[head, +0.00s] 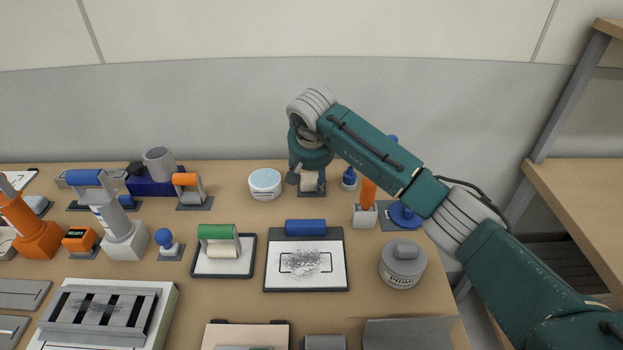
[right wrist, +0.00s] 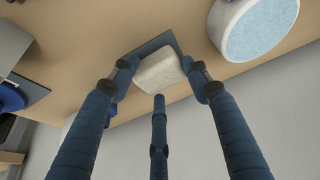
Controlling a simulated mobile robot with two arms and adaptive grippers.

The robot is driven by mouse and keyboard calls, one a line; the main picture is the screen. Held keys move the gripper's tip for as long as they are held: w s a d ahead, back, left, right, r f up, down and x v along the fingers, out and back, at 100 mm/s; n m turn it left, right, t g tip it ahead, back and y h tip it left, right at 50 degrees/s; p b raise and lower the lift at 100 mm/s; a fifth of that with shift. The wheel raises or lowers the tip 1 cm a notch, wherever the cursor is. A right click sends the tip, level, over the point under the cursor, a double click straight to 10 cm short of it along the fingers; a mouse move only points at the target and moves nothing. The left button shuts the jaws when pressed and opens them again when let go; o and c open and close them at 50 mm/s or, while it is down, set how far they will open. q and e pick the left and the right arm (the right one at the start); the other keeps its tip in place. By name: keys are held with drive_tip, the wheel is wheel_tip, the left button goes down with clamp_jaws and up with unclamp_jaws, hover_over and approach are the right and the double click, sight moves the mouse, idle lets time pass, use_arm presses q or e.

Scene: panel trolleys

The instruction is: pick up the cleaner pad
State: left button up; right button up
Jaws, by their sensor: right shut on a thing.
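The cleaner pad (right wrist: 158,73) is a small cream block over a dark grey plate (right wrist: 180,46) in the right wrist view. In the head view the pad (head: 309,183) shows below my right wrist at the back of the table, partly hidden. My right gripper (head: 306,184) points down there, its fingers shut around the pad. In the right wrist view the fingers of this gripper (right wrist: 163,82) are at the pad's sides. Whether the pad is clear of the plate I cannot tell. My left gripper is in neither view.
A round tub with a pale blue top (head: 265,184) stands just left of my right gripper. A small blue-capped bottle (head: 349,180) and an orange-handled tool (head: 367,200) stand to its right. A clipboard with a blue clip (head: 305,264) lies in front. A wall is close behind.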

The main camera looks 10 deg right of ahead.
sight(312, 180)
wheel_tip(312, 180, up, 20)
drive_tip(key=b, duration=0.2)
drive_tip(key=shift+f, duration=0.2)
